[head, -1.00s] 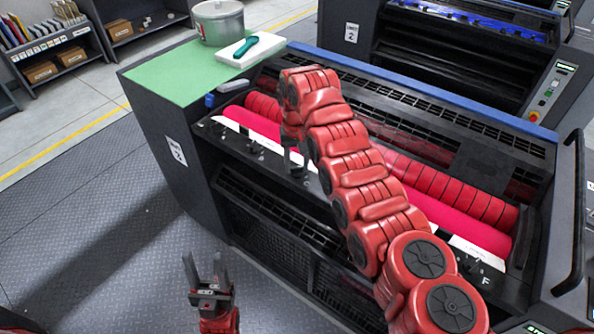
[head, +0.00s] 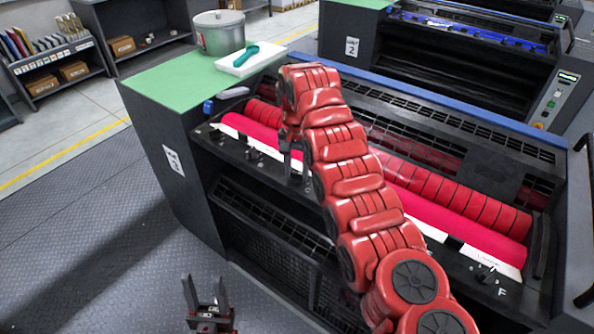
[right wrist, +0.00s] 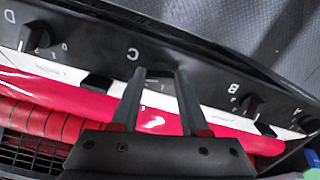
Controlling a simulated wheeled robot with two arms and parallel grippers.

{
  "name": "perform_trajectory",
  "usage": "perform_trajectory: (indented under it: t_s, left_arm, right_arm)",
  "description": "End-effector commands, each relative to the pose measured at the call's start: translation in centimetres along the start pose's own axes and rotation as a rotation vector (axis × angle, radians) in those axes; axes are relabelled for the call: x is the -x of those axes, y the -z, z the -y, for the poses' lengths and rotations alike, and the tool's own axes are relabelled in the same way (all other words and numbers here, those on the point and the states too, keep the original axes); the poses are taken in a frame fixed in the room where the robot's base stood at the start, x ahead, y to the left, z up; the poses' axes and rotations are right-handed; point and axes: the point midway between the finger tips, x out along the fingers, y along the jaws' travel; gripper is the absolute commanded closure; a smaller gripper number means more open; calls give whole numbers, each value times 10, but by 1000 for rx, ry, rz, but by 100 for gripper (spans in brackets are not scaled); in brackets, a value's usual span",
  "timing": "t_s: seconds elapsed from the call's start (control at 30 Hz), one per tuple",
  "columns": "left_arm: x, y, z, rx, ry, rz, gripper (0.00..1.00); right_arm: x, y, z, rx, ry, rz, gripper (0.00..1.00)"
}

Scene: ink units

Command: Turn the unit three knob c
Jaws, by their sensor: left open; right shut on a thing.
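The near ink unit (head: 185,215) has a row of black knobs along its front strip, beside a red roller. My right gripper (head: 293,155) reaches down to this strip in the head view. Knob D (right wrist: 36,38) is to the left and knob B (right wrist: 250,103) to the right. My left gripper (head: 207,295) is open and empty above the floor, in front of the unit.
A green top (head: 155,80) on the unit's left end carries a metal pot (head: 220,35) and a white tray (head: 248,62) with a teal tool. Another ink unit (head: 440,75) stands behind. Shelves (head: 60,60) are at the back left. Floor at the left is clear.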

Motion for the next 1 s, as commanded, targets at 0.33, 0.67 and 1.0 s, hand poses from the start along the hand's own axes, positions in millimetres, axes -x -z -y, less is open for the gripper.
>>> perform_trajectory:
  t_s: [0.33, 0.67, 1.0]
  left_arm:
    - [0, 0, 0, 0, 0, 0, 50]
    - [0, 0, 0, 0, 0, 0, 50]
    - [1, 0, 0, 0, 0, 0, 50]
  right_arm:
    - [1, 1, 0, -2, 1, -2, 48]
    - [0, 0, 0, -1, 0, -1, 25]
    - [7, 1, 0, 0, -2, 0, 25]
